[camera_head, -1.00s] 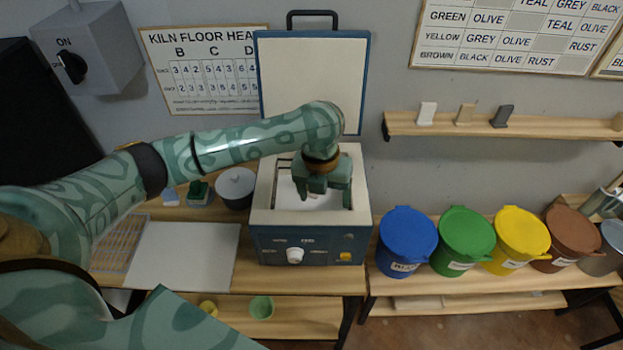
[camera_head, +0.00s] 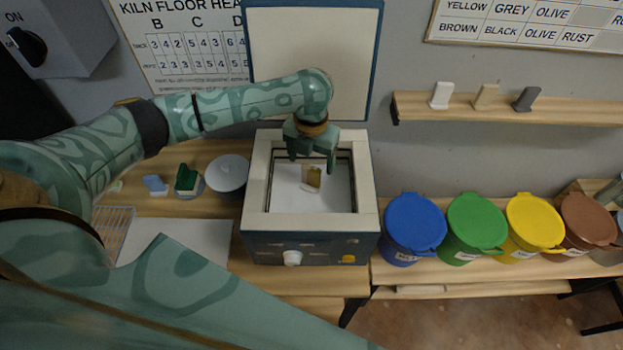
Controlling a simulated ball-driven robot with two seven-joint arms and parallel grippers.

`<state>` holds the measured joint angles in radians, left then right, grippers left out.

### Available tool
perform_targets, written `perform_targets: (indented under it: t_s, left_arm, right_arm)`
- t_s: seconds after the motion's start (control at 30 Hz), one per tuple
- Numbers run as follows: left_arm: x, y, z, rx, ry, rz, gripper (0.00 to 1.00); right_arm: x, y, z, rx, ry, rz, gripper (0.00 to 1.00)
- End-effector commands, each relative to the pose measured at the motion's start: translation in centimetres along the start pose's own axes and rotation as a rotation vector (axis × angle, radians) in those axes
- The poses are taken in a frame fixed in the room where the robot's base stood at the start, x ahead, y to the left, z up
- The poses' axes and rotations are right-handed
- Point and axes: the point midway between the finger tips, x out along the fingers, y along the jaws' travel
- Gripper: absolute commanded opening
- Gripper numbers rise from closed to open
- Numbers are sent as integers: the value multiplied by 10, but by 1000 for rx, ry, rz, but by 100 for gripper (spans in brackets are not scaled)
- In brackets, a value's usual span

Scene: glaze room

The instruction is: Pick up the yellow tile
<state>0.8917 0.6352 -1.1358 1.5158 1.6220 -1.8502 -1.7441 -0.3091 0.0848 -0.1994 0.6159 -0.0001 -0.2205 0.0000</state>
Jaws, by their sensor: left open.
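A small yellow-brown tile (camera_head: 313,177) stands inside the open kiln (camera_head: 256,180), towards the back of its pale floor. A thin light piece (camera_head: 308,188) shows at its foot; I cannot tell what it is. My left gripper (camera_head: 312,160) reaches down over the kiln opening with its fingers apart. The tile shows just below and between the fingers; I cannot tell whether they touch it. My right gripper is not in view.
The kiln's raised lid (camera_head: 312,62) stands behind my left arm. Blue (camera_head: 414,222), green (camera_head: 475,222) and yellow (camera_head: 533,222) buckets stand right. A shelf (camera_head: 510,107) holds sample tiles.

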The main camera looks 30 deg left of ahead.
Motion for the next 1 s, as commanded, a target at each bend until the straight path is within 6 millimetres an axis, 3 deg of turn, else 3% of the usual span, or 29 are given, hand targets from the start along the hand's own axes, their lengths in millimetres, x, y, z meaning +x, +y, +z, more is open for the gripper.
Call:
perform_targets:
  t_s: [0.27, 0.5, 0.8, 1.0]
  left_arm:
    - [28, -1, 0, -1, 0, -1, 75]
    - [67, -2, -2, -1, 0, 0, 75]
    - [71, -1, -1, 0, -3, 0, 75]
    - [71, -1, -1, 0, -3, 1, 23]
  right_arm:
    - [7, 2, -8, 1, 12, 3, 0]
    - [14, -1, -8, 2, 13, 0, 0]
    - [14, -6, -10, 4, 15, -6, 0]
    - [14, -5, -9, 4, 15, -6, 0]
